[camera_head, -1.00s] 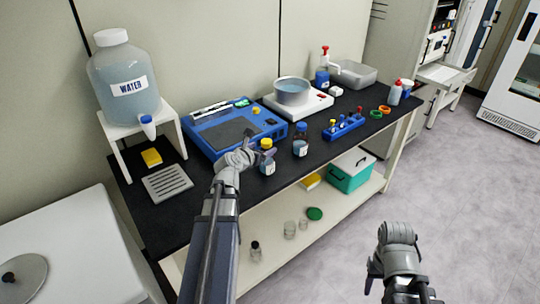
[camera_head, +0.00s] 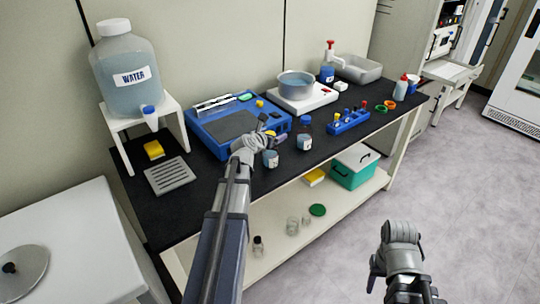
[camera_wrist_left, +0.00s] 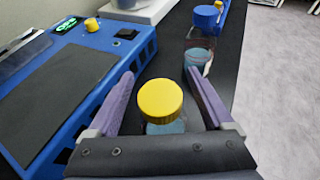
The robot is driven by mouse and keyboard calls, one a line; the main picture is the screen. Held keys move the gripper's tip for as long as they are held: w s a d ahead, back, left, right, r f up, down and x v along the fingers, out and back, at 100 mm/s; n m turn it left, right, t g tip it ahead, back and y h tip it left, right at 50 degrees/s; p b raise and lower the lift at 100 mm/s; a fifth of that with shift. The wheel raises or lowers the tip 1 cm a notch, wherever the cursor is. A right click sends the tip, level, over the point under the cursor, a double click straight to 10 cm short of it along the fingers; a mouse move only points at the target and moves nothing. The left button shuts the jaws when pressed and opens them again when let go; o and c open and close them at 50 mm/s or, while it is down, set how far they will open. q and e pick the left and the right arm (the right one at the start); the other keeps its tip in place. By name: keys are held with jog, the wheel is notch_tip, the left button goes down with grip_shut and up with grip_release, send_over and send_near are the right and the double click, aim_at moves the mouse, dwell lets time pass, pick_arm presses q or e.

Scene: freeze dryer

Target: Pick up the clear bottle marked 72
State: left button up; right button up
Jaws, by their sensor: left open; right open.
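Two small clear bottles with bluish contents and white labels stand near the front edge of the black bench. The yellow-capped bottle (camera_head: 271,159) is the left one, and it also shows in the left wrist view (camera_wrist_left: 160,101). The blue-capped bottle (camera_head: 304,143) stands to its right, and is further ahead in the left wrist view (camera_wrist_left: 199,52). I cannot read a number on either. My left gripper (camera_head: 266,140) is open, its fingers on both sides of the yellow cap with gaps showing. My right gripper (camera_head: 402,285) is open and empty above the floor, right of the bench.
A blue instrument (camera_head: 238,123) lies just behind the left gripper. A blue rack (camera_head: 348,122) with small vials stands right of the bottles. A hotplate (camera_head: 305,98) with a pot is behind. A water jug (camera_head: 126,70) stands at left. The bench front edge is close.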

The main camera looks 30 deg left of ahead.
pick_arm(q)
jog(key=shift+w, duration=0.1)
jog(key=shift+c, duration=0.2)
grip_shut()
dwell(0.5)
dwell(0.6)
